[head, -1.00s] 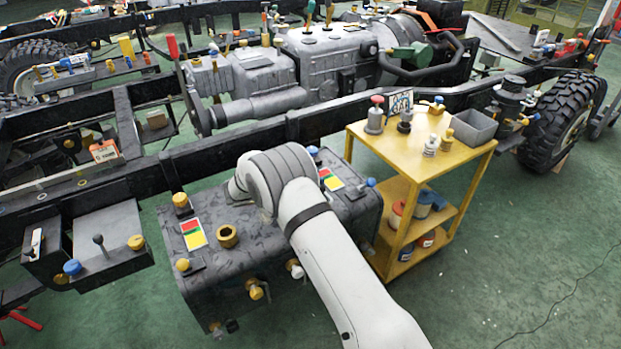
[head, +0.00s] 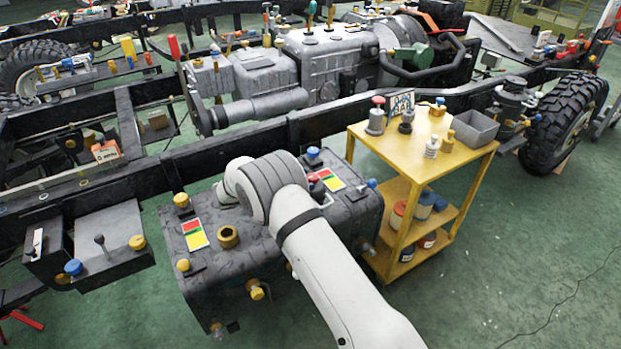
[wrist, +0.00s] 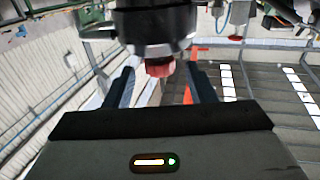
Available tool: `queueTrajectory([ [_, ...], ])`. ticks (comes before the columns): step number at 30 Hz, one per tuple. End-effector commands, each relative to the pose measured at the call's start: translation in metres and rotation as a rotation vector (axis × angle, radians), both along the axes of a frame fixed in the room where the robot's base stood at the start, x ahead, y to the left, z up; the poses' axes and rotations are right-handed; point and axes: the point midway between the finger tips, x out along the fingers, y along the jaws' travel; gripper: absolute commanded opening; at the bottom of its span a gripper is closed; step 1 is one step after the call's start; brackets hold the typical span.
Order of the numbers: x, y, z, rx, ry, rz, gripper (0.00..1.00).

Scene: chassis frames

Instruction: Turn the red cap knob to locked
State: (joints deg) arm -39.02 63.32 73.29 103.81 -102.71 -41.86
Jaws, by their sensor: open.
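In the wrist view my gripper (wrist: 160,78) is open, with its two dark fingers apart. A red knob (wrist: 160,67) shows in the gap between the fingertips, below a dark round part with a pale rim; I cannot tell whether the fingers touch it. I cannot tell whether both views show the same knob. My gripper is hidden behind my arm in the head view.
A yellow cart (head: 470,150) with bottles and a grey bin (head: 474,128) stands right of the tank. A dark chassis rail (head: 230,145) runs behind it. A blue cap (head: 313,153) and a yellow cap (head: 181,200) stand on the tank. Green floor is clear at lower right.

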Motion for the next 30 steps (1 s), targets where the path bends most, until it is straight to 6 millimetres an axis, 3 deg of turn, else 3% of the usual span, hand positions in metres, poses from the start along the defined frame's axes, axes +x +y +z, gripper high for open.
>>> queueTrajectory([
  [3,-0.007,0.02,0.0,0.001,-0.002,0.003,0.5],
  [9,-0.014,0.038,0.0,0.0,-0.001,0.001,0.5],
  [24,-0.014,0.039,0.002,0.003,-0.003,0.003,0.5],
  [26,-0.009,0.037,0.008,0.013,-0.011,0.019,0.5],
  [30,0.026,0.02,0.051,0.082,-0.07,0.144,0.5],
])
